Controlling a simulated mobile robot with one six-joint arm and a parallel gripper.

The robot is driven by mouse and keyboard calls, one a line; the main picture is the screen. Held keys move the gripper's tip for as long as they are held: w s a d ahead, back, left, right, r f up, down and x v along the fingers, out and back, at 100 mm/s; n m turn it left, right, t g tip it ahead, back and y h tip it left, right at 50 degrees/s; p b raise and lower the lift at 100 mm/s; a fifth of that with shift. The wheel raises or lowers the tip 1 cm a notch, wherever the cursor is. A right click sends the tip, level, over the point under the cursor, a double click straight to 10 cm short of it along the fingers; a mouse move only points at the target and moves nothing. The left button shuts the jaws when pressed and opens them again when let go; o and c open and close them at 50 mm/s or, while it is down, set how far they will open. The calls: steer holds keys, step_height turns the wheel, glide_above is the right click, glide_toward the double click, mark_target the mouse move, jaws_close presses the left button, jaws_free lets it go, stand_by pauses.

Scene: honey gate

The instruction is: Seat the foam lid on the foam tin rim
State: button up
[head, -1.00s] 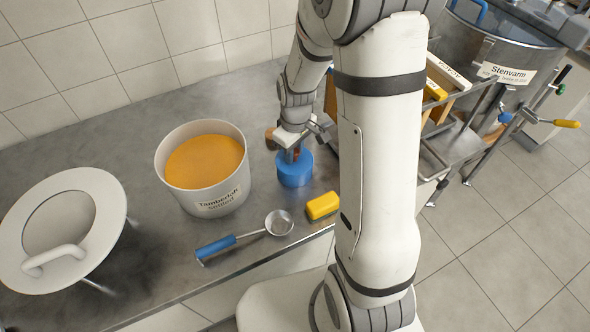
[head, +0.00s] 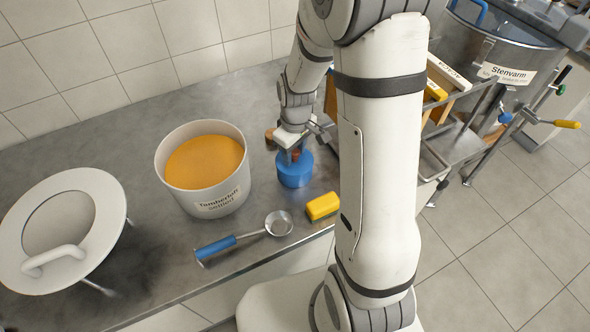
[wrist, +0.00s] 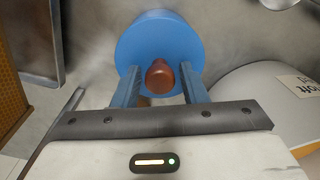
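The blue foam tin (head: 294,176) stands on the grey worktop, right of the large pot. A round blue lid (wrist: 155,38) with a reddish-brown knob (wrist: 159,77) shows from above in the wrist view. It appears to lie level on the tin, but I cannot tell whether it is fully seated on the rim, which is hidden. My gripper (wrist: 160,72) is over the lid, with one blue finger on each side of the knob. Narrow gaps show between fingers and knob. In the head view my gripper (head: 295,150) points down at the tin.
A pot of orange honey (head: 203,162) stands close left of the tin. A yellow sponge (head: 322,206) and a blue-handled skimmer (head: 279,223) lie in front. A large white lid (head: 98,214) is at the far left. A metal rack (head: 462,150) is at the right.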

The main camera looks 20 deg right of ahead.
steer(key=shift+r, duration=0.15)
steer(key=shift+r+p, duration=1.25)
steer(key=shift+r, duration=0.35)
steer(key=o, duration=0.5)
steer(key=shift+o, duration=0.8)
steer(key=o, duration=0.7)
